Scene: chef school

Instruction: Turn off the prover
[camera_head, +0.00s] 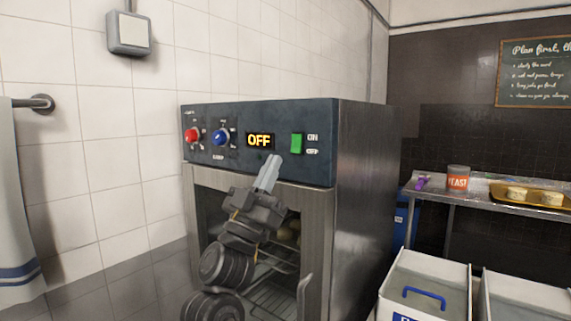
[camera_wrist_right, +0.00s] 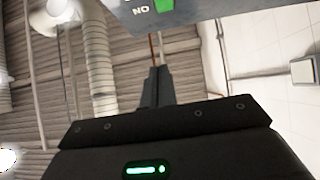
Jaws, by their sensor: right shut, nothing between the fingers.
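The prover (camera_head: 345,190) is a dark metal cabinet with a control panel on top of its front. The panel has a red knob (camera_head: 192,134), a blue knob (camera_head: 221,136), a display reading OFF (camera_head: 260,140) and a green switch (camera_head: 296,143) between ON and OFF labels. My right gripper (camera_head: 268,172) is shut and empty, in front of the panel's lower edge, below the display and left of the switch. In the right wrist view the shut fingers (camera_wrist_right: 157,75) point toward the panel, and the green switch (camera_wrist_right: 164,5) shows at the top. My left gripper is not in view.
White bins (camera_head: 425,285) stand at the lower right. Behind them a metal table (camera_head: 480,197) holds a yeast can (camera_head: 458,178) and a yellow tray (camera_head: 558,207). A towel (camera_head: 20,220) hangs at the left. Wire racks (camera_head: 275,265) show inside the prover.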

